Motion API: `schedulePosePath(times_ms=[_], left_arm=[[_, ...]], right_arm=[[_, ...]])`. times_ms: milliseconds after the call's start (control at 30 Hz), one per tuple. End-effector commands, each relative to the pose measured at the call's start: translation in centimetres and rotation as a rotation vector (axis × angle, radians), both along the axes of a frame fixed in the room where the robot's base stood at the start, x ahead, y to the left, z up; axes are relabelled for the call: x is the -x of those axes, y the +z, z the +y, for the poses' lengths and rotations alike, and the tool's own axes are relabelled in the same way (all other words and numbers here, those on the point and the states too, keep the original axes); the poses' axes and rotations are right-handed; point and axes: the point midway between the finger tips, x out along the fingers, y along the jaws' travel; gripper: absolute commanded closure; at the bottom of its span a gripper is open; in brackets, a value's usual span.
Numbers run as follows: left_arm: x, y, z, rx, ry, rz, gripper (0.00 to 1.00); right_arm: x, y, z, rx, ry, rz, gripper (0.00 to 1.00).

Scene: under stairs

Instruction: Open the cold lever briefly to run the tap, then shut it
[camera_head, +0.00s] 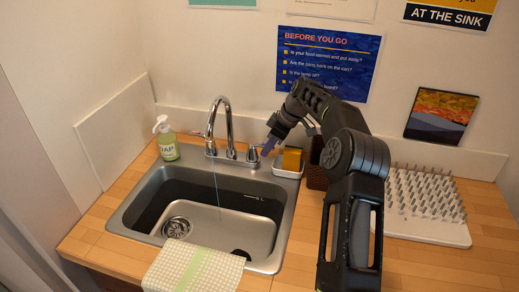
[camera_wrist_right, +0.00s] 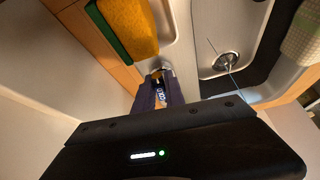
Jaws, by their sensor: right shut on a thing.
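The chrome tap (camera_head: 229,124) stands at the back edge of the steel sink (camera_head: 137,207). A thin stream of water (camera_head: 217,188) falls from its spout into the basin and also shows in the wrist view (camera_wrist_right: 222,60). The cold lever (camera_head: 253,154) is at the right of the tap, and the other lever (camera_head: 208,140) is at the left. My right gripper (camera_head: 267,148) reaches in from the right and is shut on the cold lever. In the wrist view its fingers (camera_wrist_right: 159,92) close around the chrome lever (camera_wrist_right: 157,77), mostly hidden between them. My left gripper is not in view.
A white dish with a yellow sponge (camera_head: 291,158) sits just right of the tap, close under my right arm. A soap bottle (camera_head: 166,139) stands at the left. A cloth (camera_head: 190,270) hangs over the front rim. A spiked drying rack (camera_head: 427,208) is at the right.

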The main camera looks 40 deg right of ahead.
Motion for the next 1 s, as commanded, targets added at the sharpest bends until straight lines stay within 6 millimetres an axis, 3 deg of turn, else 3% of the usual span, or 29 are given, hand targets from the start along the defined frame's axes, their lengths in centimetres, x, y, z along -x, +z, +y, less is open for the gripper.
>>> schedulePosePath(times_ms=[33, 400, 567, 1000], left_arm=[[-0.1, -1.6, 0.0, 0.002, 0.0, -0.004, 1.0], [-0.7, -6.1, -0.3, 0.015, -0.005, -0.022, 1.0], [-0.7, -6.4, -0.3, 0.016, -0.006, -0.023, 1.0], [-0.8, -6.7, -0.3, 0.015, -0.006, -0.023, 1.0]], right_arm=[[-0.1, -0.6, 0.3, 0.003, -0.033, -0.005, 1.0], [0.5, -0.4, 2.3, 0.003, -0.378, -0.011, 1.0], [0.8, 0.0, 2.8, -0.001, -0.493, -0.008, 1.0], [0.8, 0.0, 3.2, 0.0, -0.56, -0.004, 1.0]])
